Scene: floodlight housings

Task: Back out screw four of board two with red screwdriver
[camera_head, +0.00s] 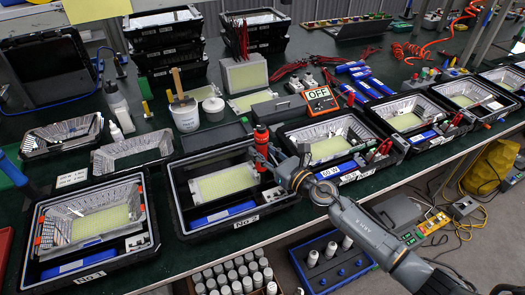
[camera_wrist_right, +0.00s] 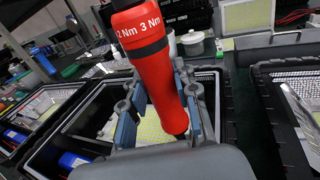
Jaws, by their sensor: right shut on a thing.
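My right gripper (camera_head: 266,157) is shut on the red screwdriver (camera_head: 261,137), above the right back corner of the housing marked No 2. In the right wrist view the red screwdriver (camera_wrist_right: 157,75), with a black band and "2 Nm 3 Nm" lettering, stands tilted between the fingers of my right gripper (camera_wrist_right: 160,115). Board two (camera_head: 222,183), pale yellow-green with rows of dots, lies in the No 2 housing (camera_head: 180,208). Its screws are too small to tell apart, and the screwdriver's tip is hidden. My left gripper does not show.
Housing No 1 (camera_head: 40,262) stands at the left, and more open housings (camera_head: 290,130) line the bench to the right. A white bucket (camera_head: 186,117) and an orange "OFF" box (camera_head: 320,100) stand behind. A crate of white cylinders (camera_head: 235,275) is below the front edge.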

